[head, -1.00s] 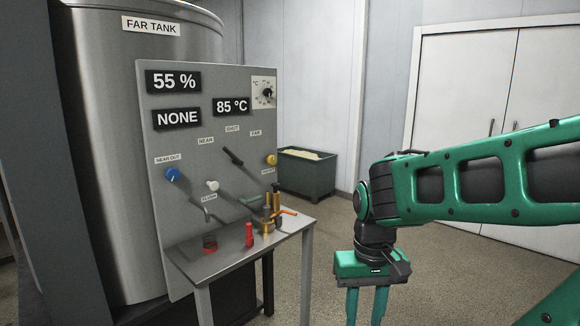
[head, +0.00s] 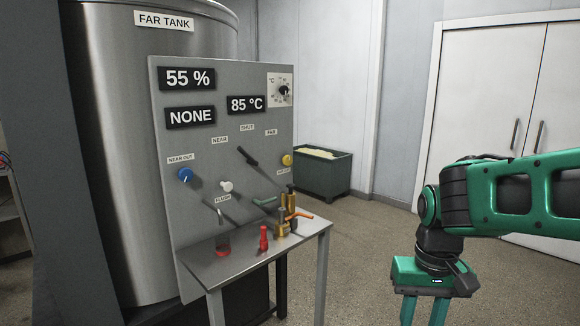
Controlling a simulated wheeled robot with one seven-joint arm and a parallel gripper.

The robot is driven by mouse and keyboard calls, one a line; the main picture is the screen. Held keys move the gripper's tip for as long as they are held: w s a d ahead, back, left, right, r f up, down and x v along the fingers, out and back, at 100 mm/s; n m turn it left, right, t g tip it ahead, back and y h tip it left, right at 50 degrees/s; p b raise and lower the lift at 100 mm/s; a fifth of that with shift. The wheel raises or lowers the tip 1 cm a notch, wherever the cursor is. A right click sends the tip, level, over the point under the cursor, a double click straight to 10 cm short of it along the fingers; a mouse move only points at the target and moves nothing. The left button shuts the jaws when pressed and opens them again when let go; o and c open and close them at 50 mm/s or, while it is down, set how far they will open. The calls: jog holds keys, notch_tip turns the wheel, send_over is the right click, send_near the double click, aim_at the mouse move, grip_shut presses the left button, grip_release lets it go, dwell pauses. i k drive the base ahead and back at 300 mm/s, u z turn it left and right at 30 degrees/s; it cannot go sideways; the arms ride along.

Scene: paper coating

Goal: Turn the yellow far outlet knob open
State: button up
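The yellow far outlet knob (head: 287,160) is on the right side of the grey control panel (head: 175,90), above a small label. My gripper (head: 424,312) hangs pointing down at the lower right, well to the right of the panel and touching nothing I can see. Its two green fingers stand apart with a gap between them, but their tips are cut off by the bottom edge of the picture.
A blue knob (head: 185,175), a white knob (head: 226,186) and a black lever (head: 247,156) are also on the panel. A small metal table (head: 205,272) with red and brass fittings juts out below. A dark green bin (head: 335,178) stands behind. Floor between table and arm is clear.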

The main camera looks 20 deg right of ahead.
aim_at(288, 161)
jog(key=i, duration=0.95)
